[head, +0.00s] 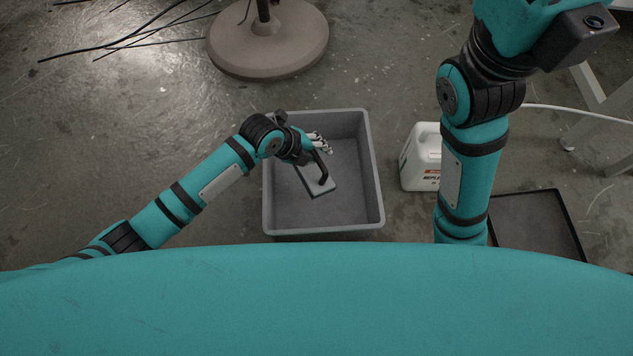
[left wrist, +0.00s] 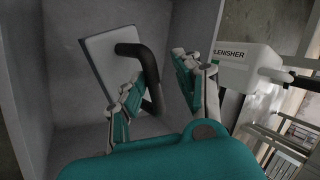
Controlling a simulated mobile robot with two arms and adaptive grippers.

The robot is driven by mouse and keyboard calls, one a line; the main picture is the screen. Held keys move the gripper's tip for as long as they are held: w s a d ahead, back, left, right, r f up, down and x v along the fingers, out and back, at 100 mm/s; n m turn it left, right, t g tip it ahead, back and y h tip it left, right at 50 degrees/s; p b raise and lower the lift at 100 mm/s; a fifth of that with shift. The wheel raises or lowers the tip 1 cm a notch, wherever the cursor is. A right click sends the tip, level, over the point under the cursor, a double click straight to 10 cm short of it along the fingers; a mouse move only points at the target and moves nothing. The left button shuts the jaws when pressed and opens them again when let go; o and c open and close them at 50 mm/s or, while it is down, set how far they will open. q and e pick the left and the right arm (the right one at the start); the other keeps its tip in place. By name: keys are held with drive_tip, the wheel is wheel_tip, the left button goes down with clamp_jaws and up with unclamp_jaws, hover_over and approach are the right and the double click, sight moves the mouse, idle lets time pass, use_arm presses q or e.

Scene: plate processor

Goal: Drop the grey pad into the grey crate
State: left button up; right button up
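The grey pad (head: 312,187), a flat plate with a black handle (head: 323,168), is inside the grey crate (head: 376,190), below my left gripper (head: 325,144). In the left wrist view, the pad (left wrist: 104,62) appears tilted beside the crate wall (left wrist: 62,95). Its black handle (left wrist: 148,62) shows between and beyond the spread fingers of my left gripper (left wrist: 157,75). The fingers are apart and do not look closed on the handle. Whether the pad touches the crate floor is hard to tell. My right gripper is outside the frames; its arm rises at the right.
A white jug (head: 420,160) stands just right of the crate, and shows in the left wrist view (left wrist: 245,70). A dark tray (head: 540,228) lies further right. A round stand base (head: 268,42) and loose black cables (head: 125,42) are behind. The floor left of the crate is clear.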

use_arm(q)
drive_tip(key=v, duration=1.2)
drive_tip(key=shift+r, duration=0.1)
